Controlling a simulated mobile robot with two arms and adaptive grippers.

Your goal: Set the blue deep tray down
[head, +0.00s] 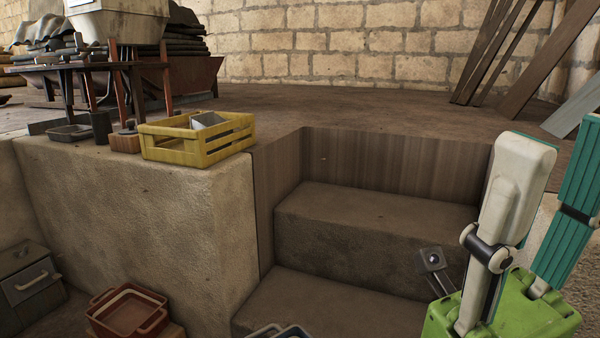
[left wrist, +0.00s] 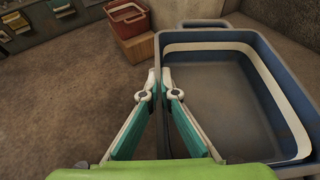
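The blue deep tray (left wrist: 272,75) fills the right of the left wrist view. It has a pale band inside its walls, and it looks empty. In the head view only a bit of its rim (head: 293,331) shows at the bottom edge. My left gripper (left wrist: 161,75) has its fingertips close together at the tray's left wall, one on each side, pinching it. Whether the tray's underside touches anything is hidden. My right gripper (head: 562,143) is raised at the right of the head view, its fingers apart and pointing up, with nothing between them.
A red tray (head: 128,313) sits on a low box at lower left, beside a grey drawer box (head: 31,285). A yellow crate (head: 197,138) stands on the ledge. Steps (head: 370,235) descend in the middle. Bare floor (left wrist: 75,90) lies left of the blue tray.

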